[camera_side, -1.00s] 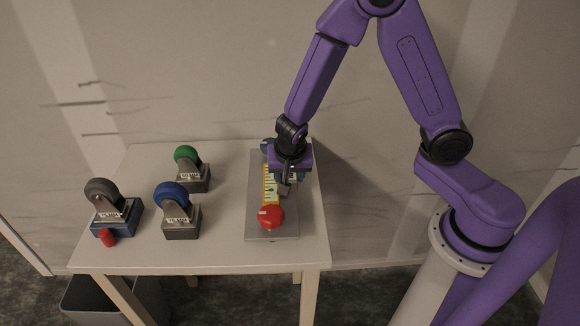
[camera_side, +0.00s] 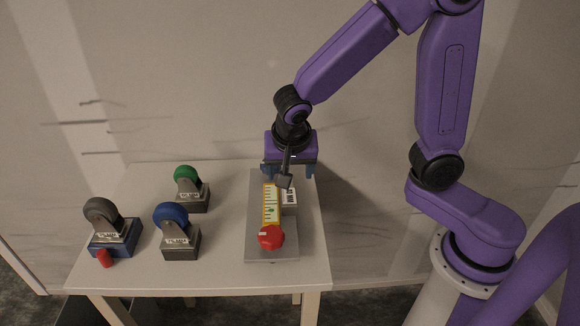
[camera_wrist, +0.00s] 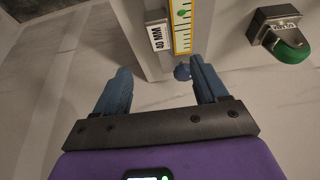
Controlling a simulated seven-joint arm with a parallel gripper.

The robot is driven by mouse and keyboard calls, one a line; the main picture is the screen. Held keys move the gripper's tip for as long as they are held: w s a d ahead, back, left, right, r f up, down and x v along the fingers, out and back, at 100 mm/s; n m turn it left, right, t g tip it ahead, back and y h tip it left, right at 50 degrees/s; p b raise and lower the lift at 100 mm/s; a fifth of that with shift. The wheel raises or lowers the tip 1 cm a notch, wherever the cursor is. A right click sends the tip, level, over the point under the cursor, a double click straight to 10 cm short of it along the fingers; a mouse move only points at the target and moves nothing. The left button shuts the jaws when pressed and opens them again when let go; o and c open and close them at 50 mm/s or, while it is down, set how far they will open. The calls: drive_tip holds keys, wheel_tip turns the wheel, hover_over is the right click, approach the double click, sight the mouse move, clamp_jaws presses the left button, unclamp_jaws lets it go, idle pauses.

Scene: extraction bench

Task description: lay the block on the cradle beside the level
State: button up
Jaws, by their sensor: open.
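The grey block with a white "40 MM" label (camera_side: 289,208) lies on the grey cradle plate (camera_side: 254,222), close along the right side of the yellow level (camera_side: 271,206). In the wrist view the labelled block (camera_wrist: 158,42) sits just left of the level (camera_wrist: 181,25); whether they touch is unclear. My gripper (camera_side: 290,173) is above the back end of the plate, apart from the block. In the wrist view my gripper (camera_wrist: 160,68) has its two blue fingers spread with nothing between them. The lower part of the block is hard to see.
A red knob (camera_side: 271,237) is at the plate's front. Green (camera_side: 186,175), blue (camera_side: 171,214) and grey (camera_side: 101,211) wheels on mounts stand to the left, with a small red cylinder (camera_side: 104,258). Table between wheels and plate is clear.

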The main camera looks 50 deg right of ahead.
drive_tip(key=s+d+r+n+g+y, duration=0.1)
drive_tip(key=s+d+n, duration=0.1)
drive_tip(key=s+n, duration=0.8)
drive_tip(key=s+d+r+n+g+y, duration=0.1)
drive_tip(key=s+d+n+g+y, duration=0.1)
drive_tip(key=s+n, duration=0.9)
drive_tip(key=shift+s+d+r+n+y, duration=0.15)
drive_tip(key=shift+d+r+n+y, duration=0.05)
drive_tip(key=shift+d+n+y, duration=0.15)
